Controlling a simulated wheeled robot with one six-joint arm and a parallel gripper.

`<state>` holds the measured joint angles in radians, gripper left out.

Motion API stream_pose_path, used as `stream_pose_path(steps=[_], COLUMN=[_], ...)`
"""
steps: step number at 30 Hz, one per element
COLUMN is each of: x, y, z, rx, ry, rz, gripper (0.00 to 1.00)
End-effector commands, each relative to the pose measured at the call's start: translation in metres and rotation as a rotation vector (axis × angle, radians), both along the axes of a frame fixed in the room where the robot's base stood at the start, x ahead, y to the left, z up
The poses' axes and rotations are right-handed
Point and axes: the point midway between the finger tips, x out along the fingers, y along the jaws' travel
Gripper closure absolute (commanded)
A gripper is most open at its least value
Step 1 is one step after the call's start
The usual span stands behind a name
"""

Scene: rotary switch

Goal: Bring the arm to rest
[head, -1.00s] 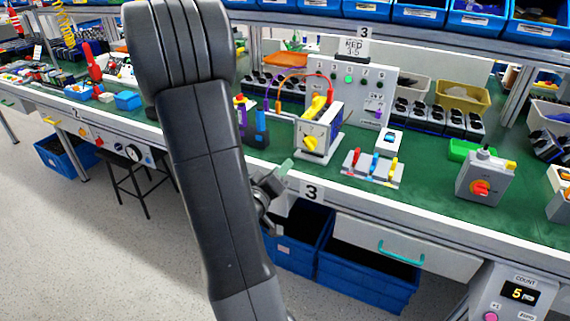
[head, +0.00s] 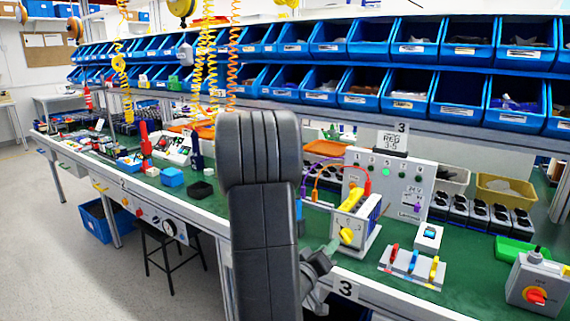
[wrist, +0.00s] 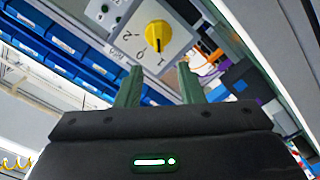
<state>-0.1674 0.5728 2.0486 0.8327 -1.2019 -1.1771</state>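My gripper (wrist: 157,76) is open and empty, its two green fingers well apart in the wrist view. A rotary switch with a yellow knob (wrist: 158,36) on a light grey plate (wrist: 124,44) lies ahead of the fingertips, with a visible gap. The knob's dark pointer line faces the marks on the gripper side; I cannot tell exactly which mark. In the head view the yellow knob (head: 347,237) is on the front of a grey box (head: 366,229), upright on the green bench. My gripper (head: 326,250) is just left of it, partly hidden behind my arm.
A stand with red, blue and yellow levers (head: 413,268) and a grey box with a red knob (head: 537,296) stand to the right. A grey panel (head: 388,185) stands behind the switch. Blue bins (head: 414,40) line the shelves above.

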Motion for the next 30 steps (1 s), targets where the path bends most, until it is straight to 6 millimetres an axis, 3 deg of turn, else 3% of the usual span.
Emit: stream_pose_path(steps=[6,12,30], x=[0.033,0.052,0.051], y=[-0.024,-0.036,-0.034], z=[0.000,0.000,0.001], rx=[0.000,0.000,0.001], ry=[-0.001,-0.001,-0.002], rz=[-0.004,-0.002,0.001], gripper=[0.65,0.65,0.65])
